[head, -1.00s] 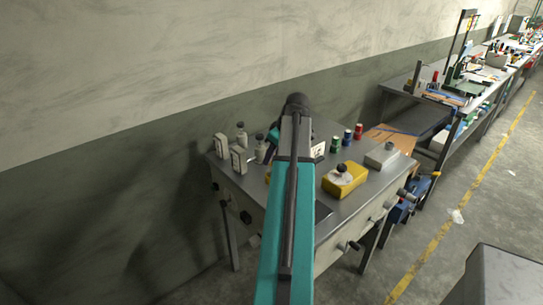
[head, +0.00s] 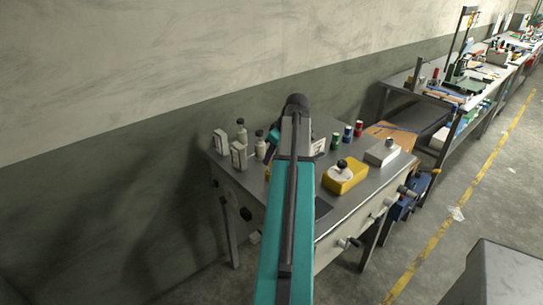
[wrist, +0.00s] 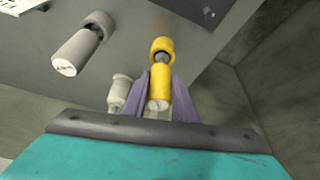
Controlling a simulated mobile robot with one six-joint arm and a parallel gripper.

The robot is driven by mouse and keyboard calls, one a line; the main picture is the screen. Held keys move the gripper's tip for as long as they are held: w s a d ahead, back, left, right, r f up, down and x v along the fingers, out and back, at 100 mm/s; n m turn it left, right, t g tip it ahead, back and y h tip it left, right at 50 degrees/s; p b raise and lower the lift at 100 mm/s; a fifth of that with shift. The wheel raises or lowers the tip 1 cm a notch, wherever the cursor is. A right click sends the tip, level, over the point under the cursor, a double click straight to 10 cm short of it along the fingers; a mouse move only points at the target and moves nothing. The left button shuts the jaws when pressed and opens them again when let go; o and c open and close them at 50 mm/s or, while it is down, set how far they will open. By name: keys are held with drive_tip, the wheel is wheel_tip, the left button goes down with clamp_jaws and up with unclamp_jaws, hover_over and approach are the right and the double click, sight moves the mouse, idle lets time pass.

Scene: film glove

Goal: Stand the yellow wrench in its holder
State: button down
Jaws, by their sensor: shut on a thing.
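My gripper (wrist: 160,100) has its two purple fingers closed on the yellow wrench (wrist: 158,85) in the wrist view. The wrench shows as a short yellow shaft with a wider round yellow end and a grey neck between. It hangs over or near the grey bench top (wrist: 200,50); whether it touches cannot be told. I cannot make out the wrench's holder for certain.
A grey cylindrical piece (wrist: 78,48) and a pale bottle (wrist: 119,92) are left of the wrench. On the bench stand pale bottles (head: 239,155), a yellow box (head: 346,176), small coloured cans (head: 347,134) and a grey box (head: 382,153). The wall is behind.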

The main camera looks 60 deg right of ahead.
drive_tip(key=shift+f+b, duration=0.3)
drive_tip(key=shift+f, duration=0.45)
drive_tip(key=c, duration=1.4)
unclamp_jaws()
drive_tip(key=shift+o, duration=0.2)
drive_tip(key=shift+r, duration=0.2)
drive_tip(key=b+v, duration=0.2)
drive_tip(key=v, duration=1.1)
drive_tip(key=shift+s+r+b, duration=0.15)
drive_tip(key=shift+r+b, duration=0.05)
drive_tip(key=shift+b, duration=0.1)
